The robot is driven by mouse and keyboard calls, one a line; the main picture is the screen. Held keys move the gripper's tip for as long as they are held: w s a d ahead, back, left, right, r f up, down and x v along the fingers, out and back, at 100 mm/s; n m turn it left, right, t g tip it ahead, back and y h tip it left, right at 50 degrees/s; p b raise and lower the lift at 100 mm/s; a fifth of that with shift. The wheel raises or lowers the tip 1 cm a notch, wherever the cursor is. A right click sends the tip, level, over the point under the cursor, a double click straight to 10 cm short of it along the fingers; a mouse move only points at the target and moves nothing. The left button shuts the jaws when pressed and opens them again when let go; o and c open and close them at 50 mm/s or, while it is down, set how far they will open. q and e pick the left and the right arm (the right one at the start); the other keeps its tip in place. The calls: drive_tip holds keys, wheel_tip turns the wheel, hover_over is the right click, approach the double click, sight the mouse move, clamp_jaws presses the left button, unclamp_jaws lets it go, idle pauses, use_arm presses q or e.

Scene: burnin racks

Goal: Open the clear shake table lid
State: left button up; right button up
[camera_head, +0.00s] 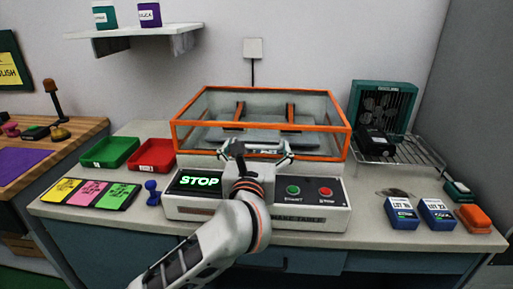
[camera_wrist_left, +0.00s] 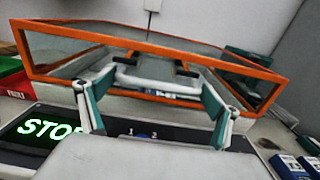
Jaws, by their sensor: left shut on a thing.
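The clear shake table lid (camera_head: 184,134) has an orange frame and see-through walls. It sits down over the white shake table base (camera_head: 312,216), looking closed. A pale bar handle (camera_wrist_left: 158,84) is on the lid's front side. My left gripper (camera_head: 255,150) is at the middle of the lid's front, its fingers on either side of the handle and shut on it. The gripper and wrist hide part of the base front. My right gripper is in neither view.
The base front has a green STOP display (camera_head: 199,181) and two buttons. Green (camera_head: 110,152) and red (camera_head: 152,155) trays stand left. A fan unit (camera_head: 384,104) and wire rack (camera_head: 398,151) stand right, with blue boxes (camera_head: 403,213) in front. A wall shelf (camera_head: 135,34) hangs above left.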

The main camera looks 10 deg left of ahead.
use_arm(q)
wheel_tip(320, 180, up, 4)
drive_tip(key=shift+s+r+p, duration=0.1)
drive_tip(key=shift+s+p, duration=0.05)
drive_tip(key=shift+p, duration=0.5)
wheel_tip(320, 180, up, 3)
drive_tip(key=shift+f+p, duration=0.2)
drive_tip(key=shift+p, duration=0.45)
wheel_tip(320, 180, up, 10)
drive_tip(key=w+r+p, duration=0.1)
drive_tip(key=w+p, duration=0.1)
drive_tip(key=p, duration=0.4)
wheel_tip(320, 180, up, 4)
drive_tip(key=g+p, duration=0.1)
drive_tip(key=p, duration=0.4)
hover_over(258, 125)
drive_tip(key=shift+w+d, duration=0.1)
drive_tip(key=shift+w, duration=0.3)
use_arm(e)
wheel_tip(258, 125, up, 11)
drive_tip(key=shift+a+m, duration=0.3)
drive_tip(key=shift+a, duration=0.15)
use_arm(q)
drive_tip(key=shift+f, duration=0.1)
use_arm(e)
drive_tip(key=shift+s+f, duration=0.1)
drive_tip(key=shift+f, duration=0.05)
